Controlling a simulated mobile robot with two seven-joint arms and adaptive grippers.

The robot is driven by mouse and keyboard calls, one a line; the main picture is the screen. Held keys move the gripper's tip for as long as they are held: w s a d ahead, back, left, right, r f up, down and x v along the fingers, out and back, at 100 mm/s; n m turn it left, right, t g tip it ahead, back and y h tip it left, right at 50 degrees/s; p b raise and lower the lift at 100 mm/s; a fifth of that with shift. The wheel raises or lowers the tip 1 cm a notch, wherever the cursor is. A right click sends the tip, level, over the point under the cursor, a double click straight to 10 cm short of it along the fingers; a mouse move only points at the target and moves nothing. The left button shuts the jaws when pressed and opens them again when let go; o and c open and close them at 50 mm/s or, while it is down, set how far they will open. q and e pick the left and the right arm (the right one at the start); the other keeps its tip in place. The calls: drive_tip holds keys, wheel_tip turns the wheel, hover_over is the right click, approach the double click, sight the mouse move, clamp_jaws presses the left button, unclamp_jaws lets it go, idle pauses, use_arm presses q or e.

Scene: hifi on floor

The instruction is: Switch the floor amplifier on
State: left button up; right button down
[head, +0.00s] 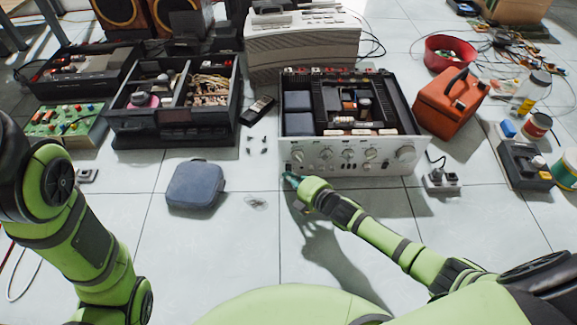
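The floor amplifier (350,159) stands on the tiles at the centre, with a silver front panel, several knobs and an open top showing its inner parts. A large round knob (405,154) is at the right end of the panel, and smaller controls show at its left end. My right gripper (291,181) is at the lower left corner of the front panel, very close to it. I cannot tell whether it touches the panel. Its fingers are small and partly hidden by the wrist. My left arm is at the left, and its gripper is out of view.
A blue-grey pouch (195,185) lies on the floor left of my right gripper. An orange case (451,102) stands right of the amplifier, with a small socket block (442,181) in front. Opened black units (175,105) stand at the left. The front floor tiles are mostly clear.

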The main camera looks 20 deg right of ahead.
drive_tip(key=shift+w, duration=0.1)
idle(0.7)
drive_tip(key=shift+w+d, duration=0.1)
drive_tip(key=shift+w, duration=0.2)
drive_tip(key=shift+w+d+r, duration=0.1)
drive_tip(key=shift+w, duration=0.15)
idle(0.6)
drive_tip(key=shift+s, duration=0.1)
drive_tip(key=shift+s+a+p, duration=0.2)
drive_tip(key=shift+s+p, duration=0.2)
drive_tip(key=shift+s, duration=0.15)
